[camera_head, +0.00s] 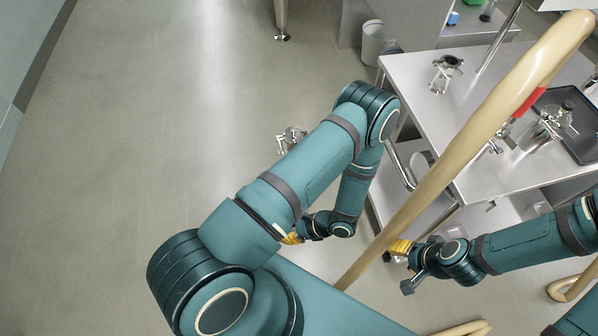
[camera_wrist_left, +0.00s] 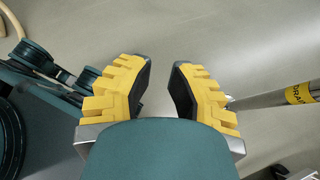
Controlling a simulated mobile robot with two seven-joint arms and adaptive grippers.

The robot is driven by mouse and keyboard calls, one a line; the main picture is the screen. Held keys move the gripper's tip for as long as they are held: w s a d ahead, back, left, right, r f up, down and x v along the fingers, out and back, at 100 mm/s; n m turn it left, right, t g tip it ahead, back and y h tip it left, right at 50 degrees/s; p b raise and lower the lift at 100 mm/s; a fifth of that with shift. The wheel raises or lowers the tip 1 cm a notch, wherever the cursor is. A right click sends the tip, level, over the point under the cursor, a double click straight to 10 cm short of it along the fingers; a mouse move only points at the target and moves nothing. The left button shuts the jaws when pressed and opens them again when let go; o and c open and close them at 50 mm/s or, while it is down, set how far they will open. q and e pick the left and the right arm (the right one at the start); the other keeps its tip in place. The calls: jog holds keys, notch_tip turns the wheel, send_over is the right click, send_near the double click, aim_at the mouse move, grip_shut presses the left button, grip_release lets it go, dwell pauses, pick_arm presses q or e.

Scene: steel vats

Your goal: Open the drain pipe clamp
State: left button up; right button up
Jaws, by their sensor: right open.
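A steel pipe (camera_wrist_left: 285,98) with a yellow label, partly readable as "DRA", enters the left wrist view from the right. No clamp can be made out for certain on it. A small metal part (camera_wrist_left: 298,173) shows at that view's lower right corner, cut off. My left gripper (camera_wrist_left: 160,88) is open and empty, its yellow fingers apart from the pipe. In the head view only its yellow fingertips (camera_head: 291,238) show beside my arm. My right gripper (camera_head: 398,247) is open near the table's lower front, with nothing seen between its fingers.
A steel table (camera_head: 480,160) stands at right, bearing clamp-like metal fittings (camera_head: 445,72) and a dark tray (camera_head: 580,130). A long beige bar (camera_head: 470,140) with a red band crosses the head view. A metal fitting (camera_head: 290,138) shows low behind my left arm. Floor at left is clear.

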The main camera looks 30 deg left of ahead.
pick_arm(q)
jog(key=s+d+r+n+g+h, duration=0.1)
jog(key=s+d+n+g+h, duration=0.1)
jog(key=s+d+n+h, duration=0.3)
jog(key=w+d+r+n+t+h, duration=0.4)
jog(key=w+d+r+n+h, duration=0.2)
jog(key=d+n+h, duration=0.2)
jog(key=shift+d+r+t+h, duration=0.3)
jog(key=shift+h, duration=0.1)
jog(key=w+r+n+t, duration=0.1)
jog(key=w+a+r+n+t, duration=0.1)
jog(key=w+r+n+t, duration=0.1)
jog(key=w, duration=0.1)
jog(key=shift+a+r+n, duration=0.15)
jog(key=shift+a+n, duration=0.1)
jog(key=shift+n, duration=0.05)
jog(key=shift+c, duration=0.3)
jog(key=shift+w+a+r+t, duration=0.15)
jog(key=shift+w+a+t, duration=0.05)
jog(key=shift+t, duration=0.2)
grip_shut()
